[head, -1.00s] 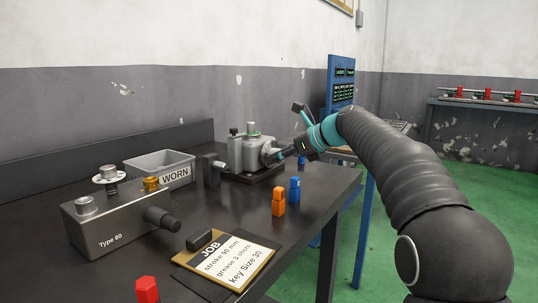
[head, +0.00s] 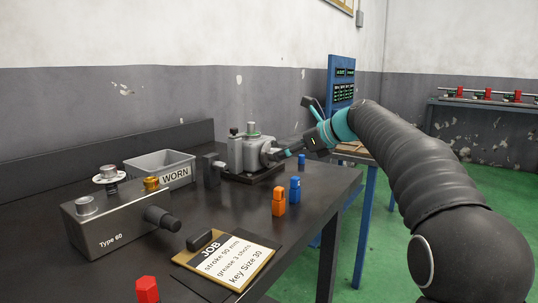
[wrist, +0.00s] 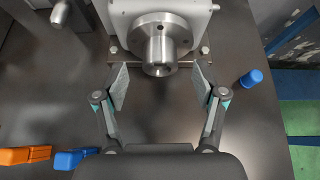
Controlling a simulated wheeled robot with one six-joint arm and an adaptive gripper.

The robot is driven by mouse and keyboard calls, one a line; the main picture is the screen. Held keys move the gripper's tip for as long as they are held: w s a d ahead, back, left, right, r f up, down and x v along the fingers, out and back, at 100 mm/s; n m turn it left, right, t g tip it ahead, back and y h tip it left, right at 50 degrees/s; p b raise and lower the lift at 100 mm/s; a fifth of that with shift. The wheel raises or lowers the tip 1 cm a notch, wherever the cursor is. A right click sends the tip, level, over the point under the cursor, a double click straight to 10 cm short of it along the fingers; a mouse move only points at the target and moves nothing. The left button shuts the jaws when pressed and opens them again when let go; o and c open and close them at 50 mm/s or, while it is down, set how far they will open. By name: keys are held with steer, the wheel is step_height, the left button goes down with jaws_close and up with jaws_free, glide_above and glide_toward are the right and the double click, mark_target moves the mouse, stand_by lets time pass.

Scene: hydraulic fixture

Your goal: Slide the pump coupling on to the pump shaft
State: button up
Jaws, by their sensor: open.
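The grey pump (head: 249,151) stands on a dark base at the back of the bench; its face shows at the top of the wrist view (wrist: 198,22). A stepped steel round part (wrist: 160,50), seemingly the pump coupling, projects from that face towards my gripper. It has a wide ring and a narrower collar with a round end. I cannot tell coupling from shaft there. My gripper (wrist: 160,88) is open, fingers spread either side just short of the collar's end, with nothing between them. In the head view my gripper (head: 281,155) is at the pump's right side.
The Type 60 box (head: 110,222), WORN bin (head: 150,160), JOB board (head: 225,262) and red hex piece (head: 147,289) lie left and front.

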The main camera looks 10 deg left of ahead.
steer(key=v, duration=0.8)
steer(key=s+d+f+n+h, duration=0.2)
steer(key=s+d+n, duration=0.1)
steer(key=s, duration=0.2)
steer(key=s+d+f+n+h, duration=0.1)
steer(key=s+d+f+n, duration=0.1)
steer(key=s, duration=0.3)
steer(key=s+d+f+n+h, duration=0.2)
steer(key=s+d+f+n, duration=0.3)
steer(key=s+f, duration=0.2)
steer(key=s+d+f+n+h, duration=0.3)
steer(key=s+f+n, duration=0.3)
steer(key=s, duration=0.6)
steer(key=s+d+f+n+h, duration=0.3)
steer(key=s+d+f+n, duration=0.3)
steer(key=s+f, duration=0.3)
steer(key=shift+s+d+t, duration=0.35)
steer(key=shift+d+t, duration=0.05)
steer(key=shift+f, duration=0.15)
